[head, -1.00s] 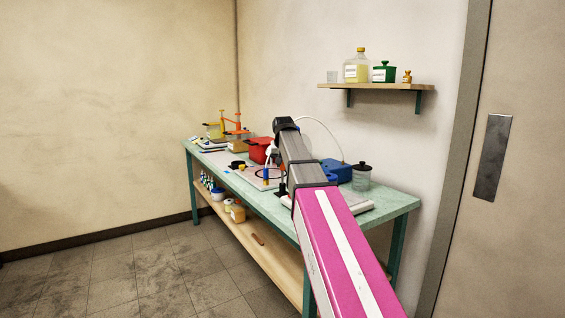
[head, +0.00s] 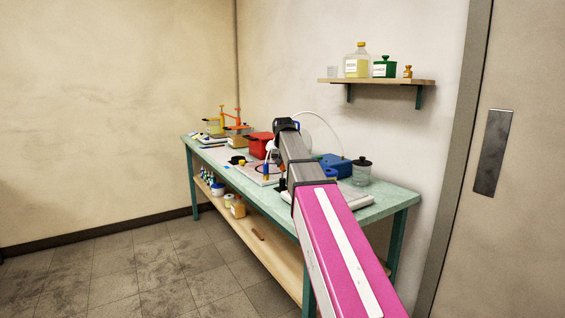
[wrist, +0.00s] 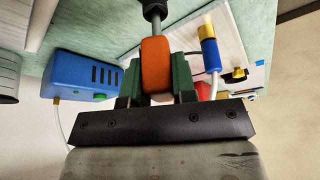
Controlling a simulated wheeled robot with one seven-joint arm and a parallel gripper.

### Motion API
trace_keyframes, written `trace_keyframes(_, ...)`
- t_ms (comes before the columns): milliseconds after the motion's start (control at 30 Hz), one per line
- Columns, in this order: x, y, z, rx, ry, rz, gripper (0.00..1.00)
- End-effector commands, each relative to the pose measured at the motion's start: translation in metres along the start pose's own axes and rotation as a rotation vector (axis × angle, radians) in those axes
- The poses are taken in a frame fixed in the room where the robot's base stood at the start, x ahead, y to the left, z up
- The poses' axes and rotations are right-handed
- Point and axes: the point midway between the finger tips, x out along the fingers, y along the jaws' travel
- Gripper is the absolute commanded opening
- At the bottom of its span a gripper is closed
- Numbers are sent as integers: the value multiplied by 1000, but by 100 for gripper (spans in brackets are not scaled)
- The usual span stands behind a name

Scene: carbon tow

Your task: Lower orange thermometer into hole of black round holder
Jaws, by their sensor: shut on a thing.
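In the wrist view my gripper (wrist: 156,88) has its green fingers shut on the orange body of the thermometer (wrist: 156,66). A grey stem runs from the orange body to a dark round piece at the top edge of the wrist view. This piece (wrist: 153,8) may be the black round holder; it is cut off by the frame, so I cannot tell whether the stem is in its hole. A dark object (head: 281,185) shows low beside my arm there.
The green bench (head: 385,207) bears a blue box (head: 335,166), a red container (head: 257,146) and a lidded jar (head: 362,172). A blue-and-yellow tool (wrist: 208,50) stands near my gripper, with a white tube by it. A wall shelf (head: 380,82) is above the bench.

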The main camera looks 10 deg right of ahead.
Motion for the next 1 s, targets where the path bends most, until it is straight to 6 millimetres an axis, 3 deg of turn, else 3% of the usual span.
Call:
trace_keyframes(33, 1, 0, 1, 0, 0, 0, 2)
trace_keyframes(67, 1, 0, 1, 0, 0, 0, 28)
trace_keyframes(133, 1, 0, 0, 0, 0, 0, 51)
trace_keyframes(167, 1, 0, 0, 0, 1, 0, 55)
trace_keyframes(567, -7, 0, 0, 0, 2, 0, 55)
trace_keyframes(1000, -77, 0, 0, 0, 2, 0, 55)
